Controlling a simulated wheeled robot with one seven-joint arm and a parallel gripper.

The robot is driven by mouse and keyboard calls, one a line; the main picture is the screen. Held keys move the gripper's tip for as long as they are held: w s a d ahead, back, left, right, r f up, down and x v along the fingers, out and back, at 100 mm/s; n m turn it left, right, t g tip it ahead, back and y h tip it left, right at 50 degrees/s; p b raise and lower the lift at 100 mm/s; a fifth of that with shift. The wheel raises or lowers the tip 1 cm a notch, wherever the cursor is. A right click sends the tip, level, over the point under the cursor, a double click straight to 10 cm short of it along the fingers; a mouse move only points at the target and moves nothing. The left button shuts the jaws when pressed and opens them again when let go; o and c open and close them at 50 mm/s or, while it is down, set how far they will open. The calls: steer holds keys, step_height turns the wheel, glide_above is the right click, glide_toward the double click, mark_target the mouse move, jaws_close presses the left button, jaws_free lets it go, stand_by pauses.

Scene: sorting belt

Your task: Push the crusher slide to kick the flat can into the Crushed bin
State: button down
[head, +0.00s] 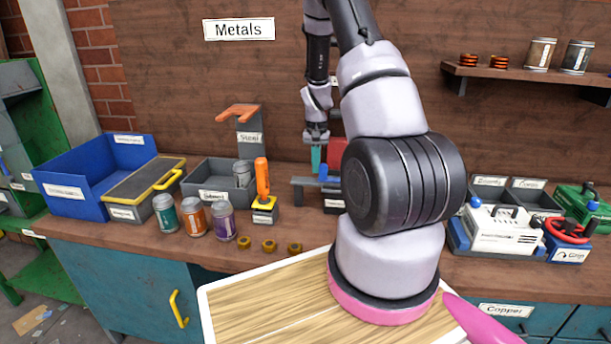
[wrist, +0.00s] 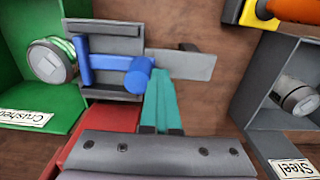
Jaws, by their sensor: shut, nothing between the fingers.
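My gripper (wrist: 158,78) is shut and empty, with its teal fingertips right beside the round blue knob (wrist: 139,77) of the crusher slide in the wrist view; I cannot tell if they touch. The slide's blue pusher bar (wrist: 83,60) lies at the left end of the grey crusher (wrist: 115,30). The flat can (wrist: 50,62), silver with a green edge, is left of the bar and appears to be within the green Crushed bin (wrist: 15,90). In the head view my gripper (head: 316,160) is over the crusher (head: 300,181); my arm hides the Crushed bin.
A grey bin labelled Steel (wrist: 262,105) holds a silver can (wrist: 298,97) on the right in the wrist view. A red part (wrist: 100,135) lies under my gripper. In the head view, several upright cans (head: 194,218) and an orange-handled tool (head: 262,180) stand left of the crusher.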

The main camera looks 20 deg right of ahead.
steer(key=shift+w+a, duration=2.75)
steer(key=shift+a, duration=1.3)
step_height(320, 180, up, 8)
